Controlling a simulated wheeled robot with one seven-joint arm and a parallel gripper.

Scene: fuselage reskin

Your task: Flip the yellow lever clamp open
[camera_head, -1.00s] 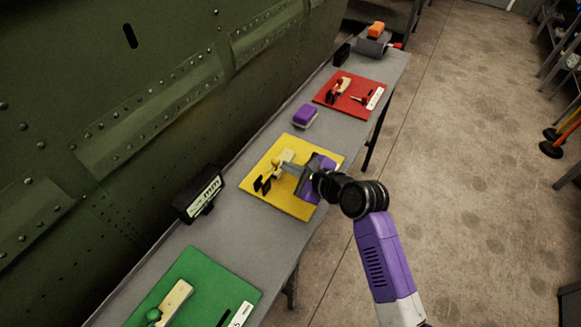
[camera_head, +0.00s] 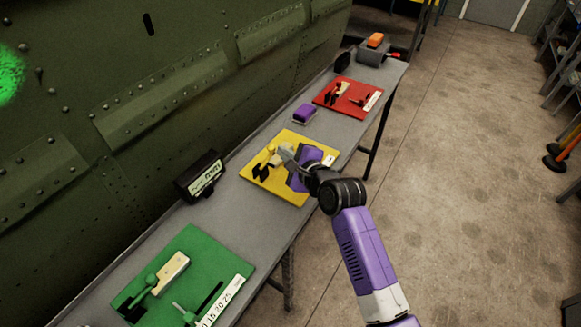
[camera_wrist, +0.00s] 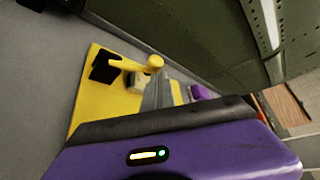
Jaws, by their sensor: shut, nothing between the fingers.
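The yellow lever clamp (camera_head: 269,155) stands on a yellow board (camera_head: 295,197) on the long grey bench. In the wrist view the clamp's yellow lever with a round knob (camera_wrist: 155,63) shows beside my gripper's fingers, with a black block at the lever's other end. My gripper (camera_head: 284,151) is purple and grey, over the yellow board, its fingers shut and empty. In the wrist view the fingertips (camera_wrist: 158,82) lie close to the knob and a pale block. I cannot tell whether they touch. My gripper hides part of the board.
A green board (camera_head: 205,247) with another clamp lies nearer, and a red board (camera_head: 352,90) with a clamp lies farther along. A black label box (camera_head: 202,177) and a purple block (camera_head: 304,113) stand on the bench (camera_head: 262,232). The riveted green fuselage wall (camera_head: 150,120) borders it.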

